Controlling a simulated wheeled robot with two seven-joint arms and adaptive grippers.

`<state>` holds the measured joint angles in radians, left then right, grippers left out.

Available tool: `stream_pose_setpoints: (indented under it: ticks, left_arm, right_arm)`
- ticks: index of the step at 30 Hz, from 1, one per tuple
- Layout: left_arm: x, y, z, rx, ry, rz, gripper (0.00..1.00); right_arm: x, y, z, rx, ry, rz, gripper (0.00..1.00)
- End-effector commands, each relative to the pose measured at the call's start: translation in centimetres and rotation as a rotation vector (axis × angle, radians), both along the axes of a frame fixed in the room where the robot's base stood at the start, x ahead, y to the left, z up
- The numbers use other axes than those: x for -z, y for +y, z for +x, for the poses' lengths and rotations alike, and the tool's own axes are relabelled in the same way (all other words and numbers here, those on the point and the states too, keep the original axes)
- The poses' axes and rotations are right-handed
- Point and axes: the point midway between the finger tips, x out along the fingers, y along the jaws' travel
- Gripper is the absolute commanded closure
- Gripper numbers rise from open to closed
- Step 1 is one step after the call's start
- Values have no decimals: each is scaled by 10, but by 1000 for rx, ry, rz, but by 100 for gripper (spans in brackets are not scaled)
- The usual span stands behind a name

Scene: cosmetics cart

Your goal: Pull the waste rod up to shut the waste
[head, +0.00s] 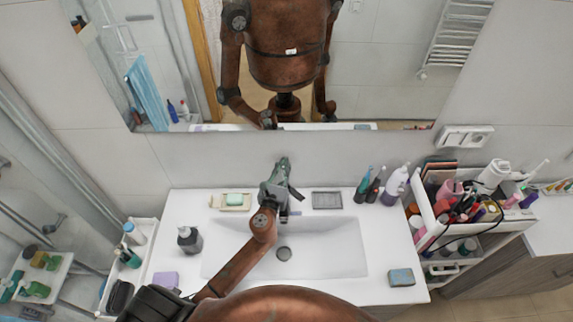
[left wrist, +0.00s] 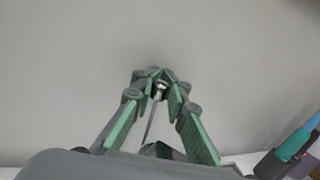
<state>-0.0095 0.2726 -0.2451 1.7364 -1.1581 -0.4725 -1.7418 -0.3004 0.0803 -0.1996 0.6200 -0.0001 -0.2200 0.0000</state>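The white washbasin (head: 330,262) has a round drain (head: 284,253) in its floor. My left gripper (head: 282,166) reaches over the basin to the back, above the tap (head: 295,212), which my arm and gripper largely hide. In the left wrist view the thin metal waste rod (left wrist: 150,122) rises between the green-padded fingers. Its small knob sits between the fingertips (left wrist: 160,82), which are closed in around it. The rod's lower end is hidden behind the gripper. My right gripper does not show in either view.
A soap dish (head: 231,207) and a dark grid tray (head: 327,200) flank the tap. A dark dispenser (head: 189,240) stands left of the basin, and bottles (head: 393,188) stand at its back right. A sponge (head: 401,277) lies front right. A full cosmetics cart (head: 424,226) stands at the right.

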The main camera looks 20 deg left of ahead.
Motion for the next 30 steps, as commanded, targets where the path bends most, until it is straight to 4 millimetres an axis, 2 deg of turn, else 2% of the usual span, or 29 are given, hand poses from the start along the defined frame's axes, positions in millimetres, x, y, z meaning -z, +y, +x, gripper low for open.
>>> stream_pose_setpoints:
  ticks: [4,12,15,20,30]
  left_arm:
    - [-1,-2,0,4,-1,-1,80]
    - [1,-1,2,4,1,-1,79]
    - [1,-2,-3,4,1,0,79]
    - [0,-8,-27,5,2,-1,79]
    - [-1,-22,-93,3,2,1,79]
  right_arm:
    - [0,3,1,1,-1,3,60]
    - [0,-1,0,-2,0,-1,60]
    - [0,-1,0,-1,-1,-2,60]
    - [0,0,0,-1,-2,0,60]
    - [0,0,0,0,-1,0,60]
